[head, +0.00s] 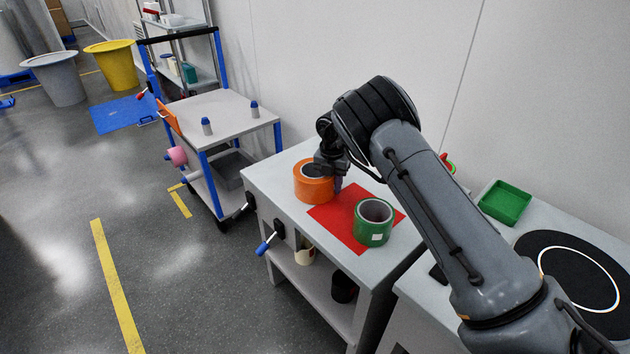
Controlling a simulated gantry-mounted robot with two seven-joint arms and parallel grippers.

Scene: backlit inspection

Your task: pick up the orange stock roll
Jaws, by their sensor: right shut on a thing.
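The orange stock roll (311,190) is at the far left of the white table, next to the red mat, with its round opening facing up. My right gripper (329,176) comes down from above at the roll's right side and is shut on the roll. My dark wrist hides part of the roll's top rim. I cannot tell whether the roll still touches the tabletop. My left gripper is not in view.
A green roll (372,228) stands on the red mat (335,221), right of the orange roll. A green tray (505,202) and a black disc with a bright ring (531,249) are on the right-hand table. A grey cart (226,112) stands behind, to the left.

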